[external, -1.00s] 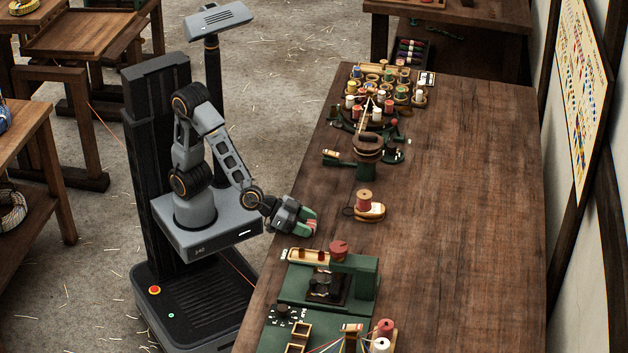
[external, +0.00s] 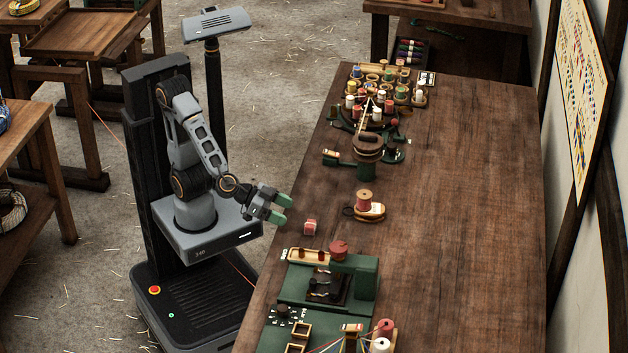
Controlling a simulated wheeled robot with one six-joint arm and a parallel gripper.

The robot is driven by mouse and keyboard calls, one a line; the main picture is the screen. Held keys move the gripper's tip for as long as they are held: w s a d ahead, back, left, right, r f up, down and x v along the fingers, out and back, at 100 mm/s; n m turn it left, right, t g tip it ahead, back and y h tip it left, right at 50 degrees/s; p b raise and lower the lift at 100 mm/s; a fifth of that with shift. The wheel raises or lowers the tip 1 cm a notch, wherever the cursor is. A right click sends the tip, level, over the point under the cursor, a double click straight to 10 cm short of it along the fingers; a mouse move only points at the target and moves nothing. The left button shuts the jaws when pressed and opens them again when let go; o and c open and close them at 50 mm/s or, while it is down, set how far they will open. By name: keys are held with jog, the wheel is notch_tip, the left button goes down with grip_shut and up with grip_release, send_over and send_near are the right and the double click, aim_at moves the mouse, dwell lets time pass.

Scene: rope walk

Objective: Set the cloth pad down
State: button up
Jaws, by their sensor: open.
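A reddish spool on a tan holder (external: 369,206) stands right of the pad. The green machine with a red knob (external: 339,249) is close below it. A winding device (external: 367,150) and a rack of spools (external: 388,90) stand farther back. The table's right side (external: 450,220) is bare.

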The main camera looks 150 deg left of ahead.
jog(key=shift+s+d+f+b, duration=0.1)
jog(key=shift+s+d+b, duration=0.25)
jog(key=shift+b, duration=0.1)
jog(key=d+m+t+h, duration=0.1)
jog(key=d+m+h, duration=0.7)
jog(key=d+h, duration=0.6)
jog(key=s+f+m+g+y, duration=0.1)
jog(key=s+f+g+y, duration=0.3)
jog(key=s, duration=0.5)
notch_tip(320, 180, down, 2)
jog(key=g, duration=0.3)
jog(key=shift+a+g+b, duration=0.15)
jog(key=shift+g+b, duration=0.15)
